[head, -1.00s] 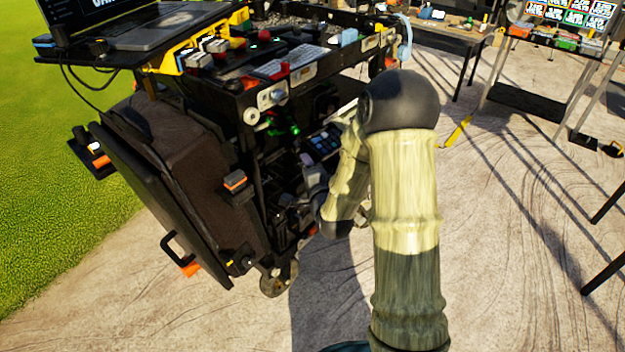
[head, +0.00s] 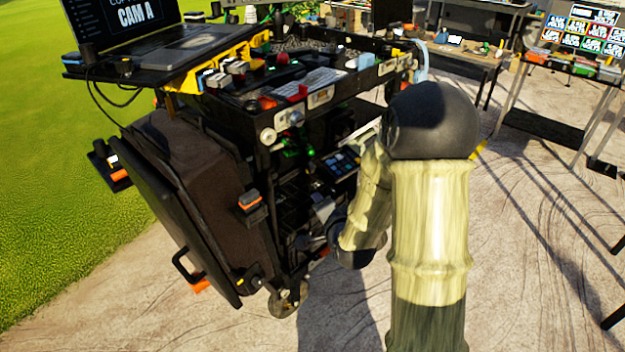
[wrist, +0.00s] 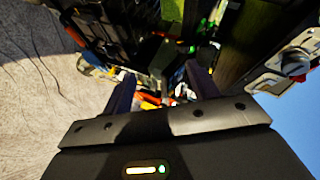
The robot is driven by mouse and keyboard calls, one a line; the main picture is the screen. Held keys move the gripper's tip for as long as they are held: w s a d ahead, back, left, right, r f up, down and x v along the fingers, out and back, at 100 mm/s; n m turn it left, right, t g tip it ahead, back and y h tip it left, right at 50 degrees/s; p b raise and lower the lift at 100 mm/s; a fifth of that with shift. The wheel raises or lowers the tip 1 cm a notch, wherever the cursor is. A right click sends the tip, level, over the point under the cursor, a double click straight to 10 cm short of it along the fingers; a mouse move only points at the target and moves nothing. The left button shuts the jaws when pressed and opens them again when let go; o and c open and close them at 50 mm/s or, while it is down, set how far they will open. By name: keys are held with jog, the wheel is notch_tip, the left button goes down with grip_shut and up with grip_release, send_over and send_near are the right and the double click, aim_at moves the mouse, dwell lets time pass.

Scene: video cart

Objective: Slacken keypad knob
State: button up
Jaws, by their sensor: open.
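A dark panel with rows of bluish keys (head: 342,163), which looks like the keypad, sits inside the cart in the head view, just beyond my arm. I cannot make out its knob in either view. My gripper is low at the cart's open side; in the head view my arm partly hides it. In the wrist view my gripper (wrist: 162,90) has its two dark fingers apart, pointing into the cart's shadowed inside. Nothing clear is held between them. Small orange, red and white items (wrist: 178,96) show beyond the fingertips, too dim and small to name.
The black cart carries a laptop (head: 172,50) and a crowded top tray. A brown case (head: 200,185) leans on its left side. A round silver knob (wrist: 297,60) on a rail shows at the right in the wrist view. Other tables stand behind; the pavement at right is mostly clear.

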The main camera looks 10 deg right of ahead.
jog(key=s+n+g, duration=1)
jog(key=s+n, duration=0.2)
jog(key=s, duration=0.8)
jog(key=shift+r+n+g+h, duration=0.35)
jog(key=shift+n+g+h, duration=0.05)
